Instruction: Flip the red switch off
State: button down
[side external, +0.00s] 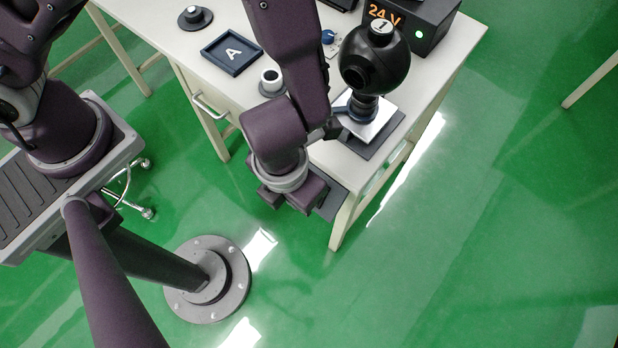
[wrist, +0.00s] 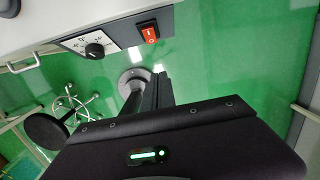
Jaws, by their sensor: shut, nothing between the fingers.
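The red switch (wrist: 149,33) is a rocker with white marks in a black frame. It sits on a grey panel near the top of the wrist view. I cannot tell which way it is tipped. My gripper (wrist: 157,78) shows as dark, narrow fingers below the switch in the picture, apart from it. The fingers are shut and empty. In the side external view, my arm reaches down past the near end of the table. Its wrist covers the fingertips there, and the switch cannot be made out.
A black knob (wrist: 95,50) on a white scale sits left of the switch. On the table (side external: 220,80) stand a black ball-shaped device (side external: 375,62), a 24 V box (side external: 425,28) and a tray (side external: 231,53) marked A. A stool (wrist: 45,131) stands at left. Green floor lies open at right.

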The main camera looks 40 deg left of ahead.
jog(key=shift+f, duration=0.2)
jog(key=w+f, duration=0.4)
jog(key=f, duration=0.8)
jog(key=shift+f, duration=0.1)
jog(key=shift+w+f, duration=0.2)
jog(key=shift+f, duration=0.15)
